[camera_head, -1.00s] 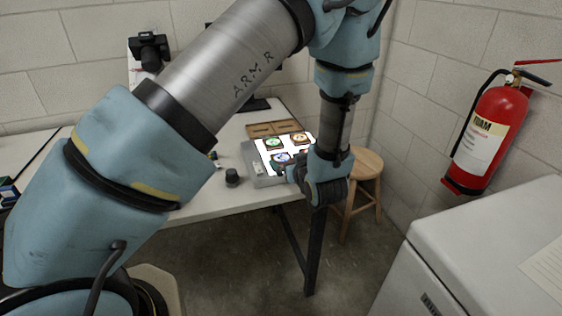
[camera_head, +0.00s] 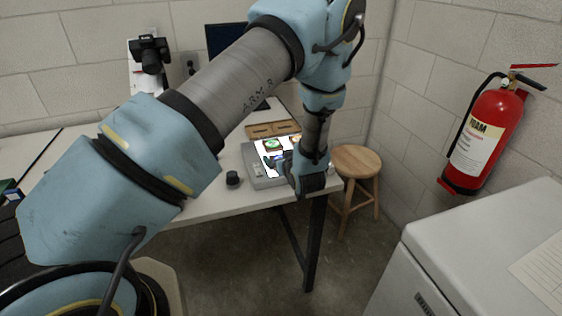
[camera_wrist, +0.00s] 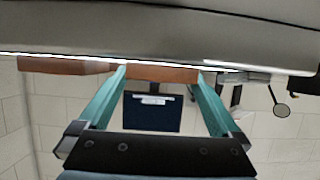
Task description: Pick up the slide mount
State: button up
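Small square slide mounts lie on the lit top of a grey light box (camera_head: 259,181) at the table's right end. One with a green picture (camera_head: 272,145) and part of an orange one (camera_head: 295,140) show in the head view; my wrist and gripper hide the rest. My gripper (camera_head: 276,163) is low at the light box's front right. In the wrist view, my gripper (camera_wrist: 161,70) has its teal fingers wide apart, with nothing seen held between them. The light box's grey side fills the top of that upside-down view, its lit top a thin bright line; no mount is distinguishable there.
A wooden tray (camera_head: 272,129) lies behind the light box. A dark knob (camera_head: 233,178) stands left of it on the white table (camera_head: 210,205). A dark monitor (camera_wrist: 152,112) stands farther back. A wooden stool (camera_head: 356,160) is at the right, beside the wall.

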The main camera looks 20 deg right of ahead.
jog(key=c, duration=1.2)
